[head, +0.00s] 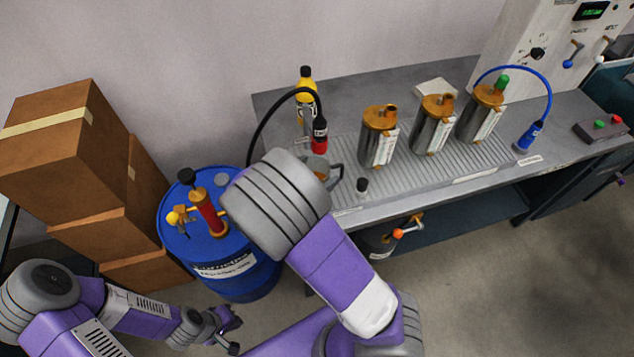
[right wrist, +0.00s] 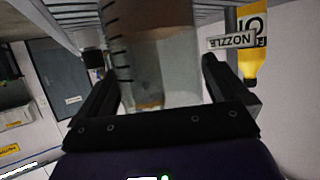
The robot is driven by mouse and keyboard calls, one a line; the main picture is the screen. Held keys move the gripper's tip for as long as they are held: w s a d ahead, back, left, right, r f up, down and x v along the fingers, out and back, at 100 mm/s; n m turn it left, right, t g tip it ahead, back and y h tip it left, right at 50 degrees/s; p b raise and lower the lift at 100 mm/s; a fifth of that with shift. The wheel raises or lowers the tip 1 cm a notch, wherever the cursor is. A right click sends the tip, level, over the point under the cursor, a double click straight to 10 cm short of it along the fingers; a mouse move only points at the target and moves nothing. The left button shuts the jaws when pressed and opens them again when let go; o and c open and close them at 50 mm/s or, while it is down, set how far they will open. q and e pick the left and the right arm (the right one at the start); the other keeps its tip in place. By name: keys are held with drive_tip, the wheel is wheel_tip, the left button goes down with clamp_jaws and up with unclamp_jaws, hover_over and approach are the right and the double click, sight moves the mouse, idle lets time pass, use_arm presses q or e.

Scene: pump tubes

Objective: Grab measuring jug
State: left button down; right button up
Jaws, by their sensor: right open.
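The measuring jug (head: 319,172) stands on the bench's ribbed drain area in the head view, its handle to the right, partly hidden by my right arm. In the right wrist view the clear jug (right wrist: 158,70) with dark graduation marks fills the space between the fingers of my right gripper (right wrist: 158,85). Those fingers are open, one on each side of the jug; I cannot tell whether they touch it. The right gripper is hidden behind my arm in the head view. My left gripper (head: 231,333) is low at the bottom of the head view, open and empty, away from the jug.
A black hose with a red-and-black nozzle (head: 319,135) and a yellow bottle (head: 306,88) stand just behind the jug. Several metal canisters (head: 379,135) stand farther right. A blue drum (head: 240,270) stands left of the bench.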

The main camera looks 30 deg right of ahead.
drive_tip(key=c, duration=0.9)
drive_tip(key=shift+r, duration=0.1)
